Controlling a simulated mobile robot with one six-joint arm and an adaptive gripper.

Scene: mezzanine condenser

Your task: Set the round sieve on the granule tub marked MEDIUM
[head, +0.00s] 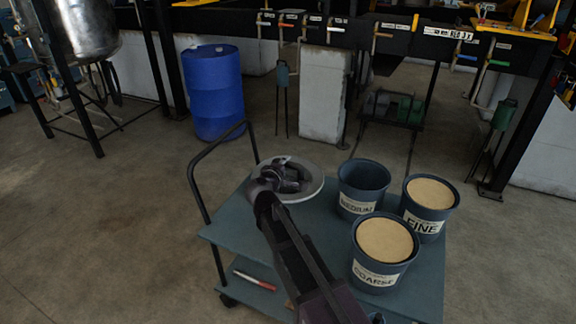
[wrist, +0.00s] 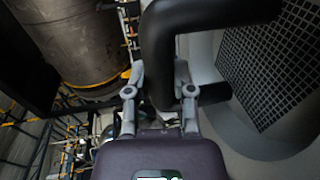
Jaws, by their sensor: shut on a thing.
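The round sieve (head: 314,187) has a pale grey rim and is at the back left of the cart top in the head view. I cannot tell whether it rests on the cart or hangs just above it. In the wrist view its dark mesh (wrist: 268,62) fills the right side. My gripper (wrist: 160,90) is shut on the sieve's thick black bent handle (wrist: 205,16). In the head view my gripper (head: 284,176) covers part of the sieve. The MEDIUM tub (head: 358,207) stands upright just right of the sieve, dark inside, its contents not visible.
The FINE tub (head: 428,226) and the COARSE tub (head: 372,284), both full of tan granules, stand close to the MEDIUM tub on the teal cart (head: 236,226). A push handle (head: 195,190) rises at the cart's left. A blue drum (head: 213,95) stands behind on open floor.

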